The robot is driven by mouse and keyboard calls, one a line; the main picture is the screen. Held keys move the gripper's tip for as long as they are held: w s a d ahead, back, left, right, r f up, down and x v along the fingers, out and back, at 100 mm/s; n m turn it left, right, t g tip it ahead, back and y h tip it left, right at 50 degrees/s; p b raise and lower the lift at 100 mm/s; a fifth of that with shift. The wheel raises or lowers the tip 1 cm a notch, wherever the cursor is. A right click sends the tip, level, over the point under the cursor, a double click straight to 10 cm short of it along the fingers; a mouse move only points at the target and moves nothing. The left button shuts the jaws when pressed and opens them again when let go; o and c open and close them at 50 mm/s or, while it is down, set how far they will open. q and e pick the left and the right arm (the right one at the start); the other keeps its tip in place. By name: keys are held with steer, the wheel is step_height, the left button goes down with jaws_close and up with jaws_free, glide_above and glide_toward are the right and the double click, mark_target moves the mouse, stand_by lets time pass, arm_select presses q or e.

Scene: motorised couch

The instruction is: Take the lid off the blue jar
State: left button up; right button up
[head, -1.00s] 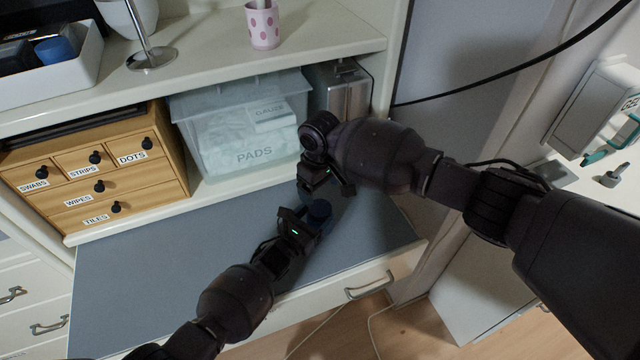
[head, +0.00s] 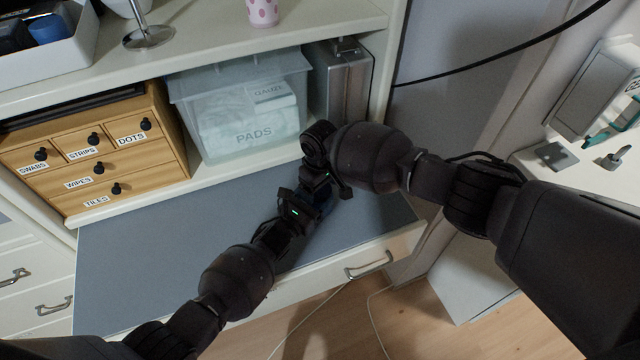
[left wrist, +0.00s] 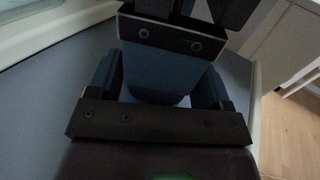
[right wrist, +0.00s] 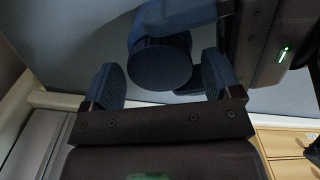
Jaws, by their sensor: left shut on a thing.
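The blue jar (left wrist: 150,85) is between the fingers of my left gripper (left wrist: 157,85), which is shut on it over the grey pull-out surface (head: 160,260). In the right wrist view the jar's round dark blue top (right wrist: 160,65) faces the camera. My right gripper (right wrist: 160,82) is open, with a finger to either side of this top and gaps showing between. In the head view my left gripper (head: 308,198) and right gripper (head: 330,182) meet closely and hide most of the jar.
A wooden drawer box (head: 130,160), a clear bin marked PADS (head: 240,110) and a metal case (head: 342,90) stand behind the grey surface. A white tray (head: 60,65) with a blue item is on the upper shelf. The grey surface's left side is clear.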

steer(key=c, duration=0.9)
steer(key=shift+n, duration=1.7)
steer(key=o, duration=1)
